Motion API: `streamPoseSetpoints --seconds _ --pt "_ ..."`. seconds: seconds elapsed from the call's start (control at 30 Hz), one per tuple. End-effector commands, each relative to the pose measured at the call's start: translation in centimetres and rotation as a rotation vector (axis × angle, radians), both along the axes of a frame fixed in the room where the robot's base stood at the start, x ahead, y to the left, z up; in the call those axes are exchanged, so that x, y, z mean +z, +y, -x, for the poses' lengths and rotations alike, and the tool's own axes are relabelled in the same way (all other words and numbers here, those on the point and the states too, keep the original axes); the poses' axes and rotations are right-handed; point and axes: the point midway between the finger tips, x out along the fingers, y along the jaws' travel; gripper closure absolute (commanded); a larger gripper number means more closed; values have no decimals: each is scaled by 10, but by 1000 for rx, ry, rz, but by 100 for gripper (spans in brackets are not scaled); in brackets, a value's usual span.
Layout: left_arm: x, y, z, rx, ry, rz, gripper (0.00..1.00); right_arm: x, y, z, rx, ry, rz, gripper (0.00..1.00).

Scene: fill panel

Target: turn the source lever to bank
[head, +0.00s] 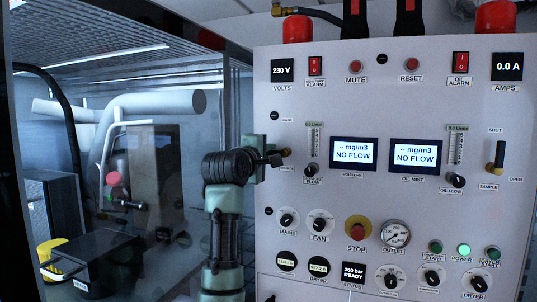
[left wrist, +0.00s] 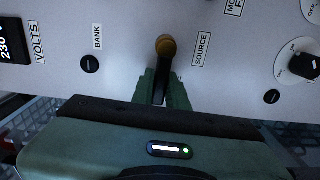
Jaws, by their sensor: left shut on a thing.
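The source lever is a dark handle on a brass hub (head: 285,152) at the left edge of the panel (head: 330,90). In the left wrist view, the hub (left wrist: 165,46) lies between the BANK label (left wrist: 98,36) and the SOURCE label (left wrist: 201,49). The handle (left wrist: 160,88) points down there, away from the hub. My left gripper (head: 270,158) is at the handle, and its green fingers (left wrist: 162,92) are shut on it from both sides. In the head view the wrist hides part of the handle. My right gripper is not in view.
The flow knob (head: 311,170) and the moisture display (head: 354,153), reading NO FLOW, are right of the lever. The sample valve (head: 495,158) is at the far right. A red-and-yellow stop button (head: 357,230) sits lower down. Pipes and a black box (head: 95,265) are at left.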

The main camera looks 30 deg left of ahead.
Motion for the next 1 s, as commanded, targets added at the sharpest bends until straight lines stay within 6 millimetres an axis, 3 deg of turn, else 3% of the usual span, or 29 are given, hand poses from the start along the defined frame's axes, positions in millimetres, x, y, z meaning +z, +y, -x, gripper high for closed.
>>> streamPoseSetpoints --seconds 0.27,1.0 --pt "6 -1 -1 -1 46 -172 100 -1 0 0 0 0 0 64" --pt "30 -16 -4 -1 211 -852 100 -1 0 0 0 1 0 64"
